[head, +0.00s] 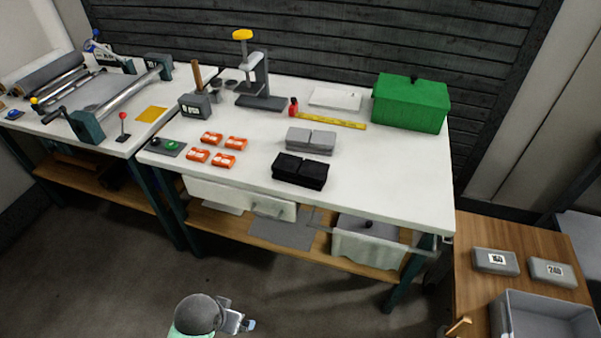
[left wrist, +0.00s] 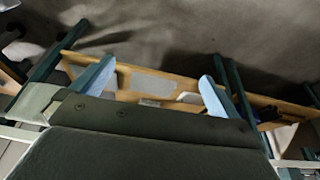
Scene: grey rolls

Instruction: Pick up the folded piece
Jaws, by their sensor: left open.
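Two low pairs of blocks, which may be folded pieces, lie on the white worktable (head: 400,175): a grey pair (head: 311,141) and, nearer its front edge, a black pair (head: 300,171). I cannot tell which, if either, is the folded piece. My left gripper (head: 246,323) is low at the bottom of the head view, in front of the table and well away from both pairs. In the left wrist view its two pale blue fingers (left wrist: 155,88) stand wide apart with nothing between them. My right gripper is not in view.
Several orange packs (head: 211,139) lie left of the pairs. A green box (head: 410,103), yellow ruler (head: 331,120) and press (head: 257,85) stand behind. A roller machine (head: 120,100) is at left. A wooden stand (head: 475,297) holds a grey bin (head: 545,315) at right.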

